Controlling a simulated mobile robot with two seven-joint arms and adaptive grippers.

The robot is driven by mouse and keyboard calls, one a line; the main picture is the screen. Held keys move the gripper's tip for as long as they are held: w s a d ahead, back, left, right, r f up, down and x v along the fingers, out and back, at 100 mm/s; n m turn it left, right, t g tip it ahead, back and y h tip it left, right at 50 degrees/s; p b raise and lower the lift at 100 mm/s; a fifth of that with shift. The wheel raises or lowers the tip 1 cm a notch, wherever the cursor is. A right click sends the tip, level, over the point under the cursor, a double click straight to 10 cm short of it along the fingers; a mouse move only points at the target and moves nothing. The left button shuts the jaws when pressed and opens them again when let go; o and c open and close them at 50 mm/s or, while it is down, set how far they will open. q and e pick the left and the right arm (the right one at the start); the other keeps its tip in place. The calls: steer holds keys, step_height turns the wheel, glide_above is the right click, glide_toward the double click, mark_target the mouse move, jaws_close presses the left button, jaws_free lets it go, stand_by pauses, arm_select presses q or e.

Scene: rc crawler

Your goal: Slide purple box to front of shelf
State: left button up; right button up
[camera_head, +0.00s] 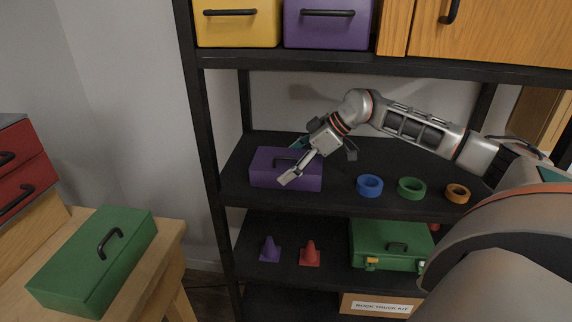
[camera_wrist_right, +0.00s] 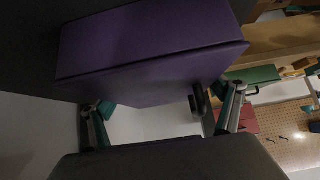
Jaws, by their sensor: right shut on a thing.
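The purple box (camera_head: 265,176), with a dark handle on top, sits on the middle shelf (camera_head: 335,206) at its left end, close to the front edge. My right gripper (camera_head: 291,162) reaches in from the right and is shut on this box, one finger at its front face and the other further back. In the right wrist view the purple box (camera_wrist_right: 150,50) fills the upper part, with its dark handle near one finger of the gripper (camera_wrist_right: 163,118). The far finger's contact is partly hidden. My left gripper is not in view.
Blue (camera_head: 369,186), green (camera_head: 411,188) and orange (camera_head: 457,193) rings lie right of the box. A black post (camera_head: 209,130) bounds the shelf on the left. Cones and a green case (camera_head: 385,262) are below; yellow and purple bins (camera_head: 327,25) are above. A green box (camera_head: 95,262) sits on the left table.

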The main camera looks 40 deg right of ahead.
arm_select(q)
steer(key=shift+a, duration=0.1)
arm_select(e)
steer(key=shift+s, duration=0.1)
steer(key=o, duration=1.1)
steer(key=shift+c, duration=0.2)
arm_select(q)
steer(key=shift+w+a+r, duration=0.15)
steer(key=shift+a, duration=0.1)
arm_select(e)
steer(key=shift+v, duration=4)
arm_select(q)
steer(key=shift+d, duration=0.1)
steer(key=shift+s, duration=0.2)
arm_select(e)
steer(key=shift+s, duration=0.1)
